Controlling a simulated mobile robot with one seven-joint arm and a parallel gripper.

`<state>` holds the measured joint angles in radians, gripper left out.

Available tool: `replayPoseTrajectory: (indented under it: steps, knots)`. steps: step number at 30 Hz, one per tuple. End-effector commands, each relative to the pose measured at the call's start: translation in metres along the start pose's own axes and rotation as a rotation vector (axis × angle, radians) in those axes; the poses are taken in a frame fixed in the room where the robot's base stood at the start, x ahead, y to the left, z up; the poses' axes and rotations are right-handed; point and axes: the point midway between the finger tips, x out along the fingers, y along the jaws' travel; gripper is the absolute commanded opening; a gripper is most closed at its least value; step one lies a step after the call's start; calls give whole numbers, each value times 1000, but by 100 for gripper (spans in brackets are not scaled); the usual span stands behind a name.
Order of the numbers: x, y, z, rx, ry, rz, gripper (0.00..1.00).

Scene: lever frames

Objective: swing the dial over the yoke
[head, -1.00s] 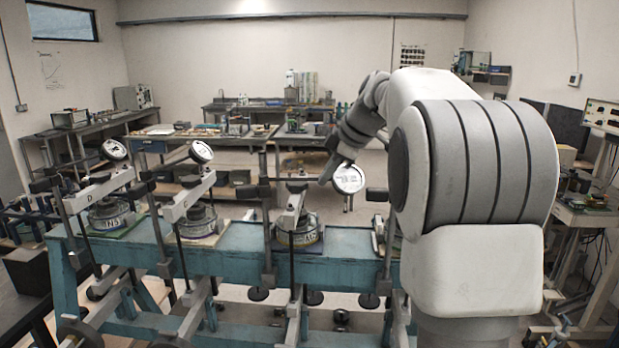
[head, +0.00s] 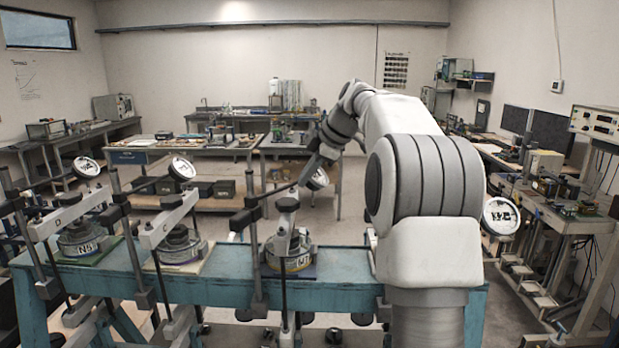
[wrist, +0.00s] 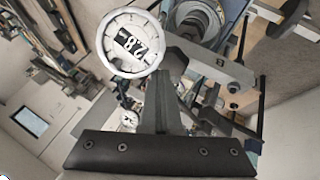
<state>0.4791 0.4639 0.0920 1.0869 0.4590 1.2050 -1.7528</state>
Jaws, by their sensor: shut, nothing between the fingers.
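The round white dial (head: 317,178) stands above and a little right of the third frame's cell (head: 298,262). A grey upright piece that may be the yoke (head: 288,205) rises from the cell, left of and below the dial. A grey beam (wrist: 212,62) crosses beyond the fingers in the wrist view.
Frames D and C on the left have their own dials (head: 86,167) (head: 182,168). A dark upright rod (head: 252,210) stands left of the third cell. Another dial (head: 501,215) shows right of my arm. The blue bench top (head: 345,262) is bare right of the third cell.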

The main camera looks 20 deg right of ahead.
Motion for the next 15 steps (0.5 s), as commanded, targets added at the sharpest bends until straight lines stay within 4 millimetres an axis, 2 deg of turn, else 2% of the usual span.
replayPoseTrajectory:
  steps: [15]
  knots:
    - [21, 20, -19, 1, -2, -2, 0]
